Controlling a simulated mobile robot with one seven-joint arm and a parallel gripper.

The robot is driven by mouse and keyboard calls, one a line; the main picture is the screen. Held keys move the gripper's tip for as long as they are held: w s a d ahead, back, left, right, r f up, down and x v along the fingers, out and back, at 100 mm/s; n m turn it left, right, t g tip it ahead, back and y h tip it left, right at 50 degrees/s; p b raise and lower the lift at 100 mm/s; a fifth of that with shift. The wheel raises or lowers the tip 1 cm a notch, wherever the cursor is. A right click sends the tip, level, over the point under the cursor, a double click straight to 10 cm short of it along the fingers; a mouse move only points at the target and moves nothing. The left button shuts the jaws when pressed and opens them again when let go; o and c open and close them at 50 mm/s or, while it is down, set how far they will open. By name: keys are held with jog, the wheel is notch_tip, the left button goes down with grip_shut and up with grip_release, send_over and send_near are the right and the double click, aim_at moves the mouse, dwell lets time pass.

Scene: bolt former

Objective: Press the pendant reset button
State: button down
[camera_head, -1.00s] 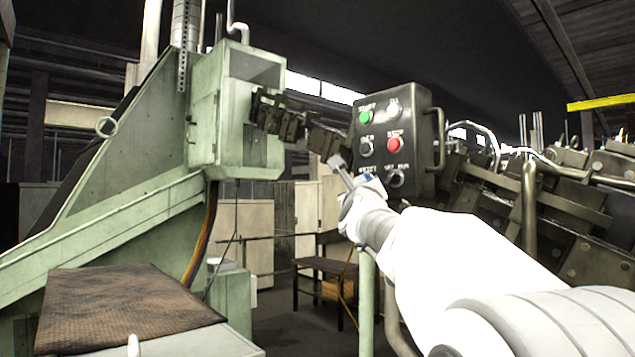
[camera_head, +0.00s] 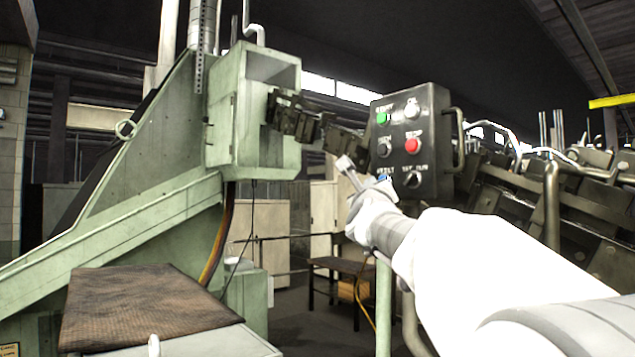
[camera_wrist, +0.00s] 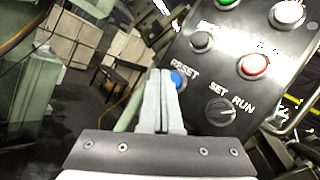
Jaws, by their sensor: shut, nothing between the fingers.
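The dark pendant box (camera_head: 430,140) stands right of centre in the head view, on a green post. It carries a green button (camera_head: 382,118), a red button (camera_head: 412,146), a black button (camera_head: 384,150), a white button (camera_head: 412,110) and a set/run knob (camera_head: 412,180). The blue reset button (camera_wrist: 178,80) is at the lower left of the panel in the wrist view, under the RESET label and partly hidden by my fingers. My gripper (camera_wrist: 161,73) is shut and empty. Its tips overlap the button's left side in that view; I cannot tell whether they touch it.
A cable chain (camera_head: 315,125) runs from the green machine (camera_head: 235,130) to behind the pendant. A handle (camera_head: 459,140) is on the pendant's right side. Dark machinery (camera_head: 570,210) fills the right. A brown mat (camera_head: 145,305) lies at the lower left.

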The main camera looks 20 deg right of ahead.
jog(key=a, duration=0.1)
jog(key=s+a, duration=0.1)
jog(key=a, duration=0.2)
jog(key=shift+s+a+p, duration=0.1)
jog(key=shift+s+p, duration=0.15)
jog(key=shift+p, duration=0.15)
dwell(0.4)
jog(key=s+a+f+n+g+y, duration=0.2)
jog(key=s+a+f+n+y, duration=0.3)
jog(key=a+f+n, duration=0.35)
jog(key=s+a+f+n+g+y, duration=0.2)
jog(key=s+a+f+n+y, duration=0.3)
jog(key=f+n, duration=0.55)
jog(key=s+a+f+n+g, duration=0.1)
jog(key=s+f+n+g, duration=0.8)
jog(key=s+f+n, duration=0.7)
jog(key=s+f, duration=0.4)
jog(key=s, duration=0.1)
jog(key=shift+s+a+f+n, duration=0.25)
jog(key=shift+s+a+n, duration=0.05)
jog(key=shift+s+n, duration=0.1)
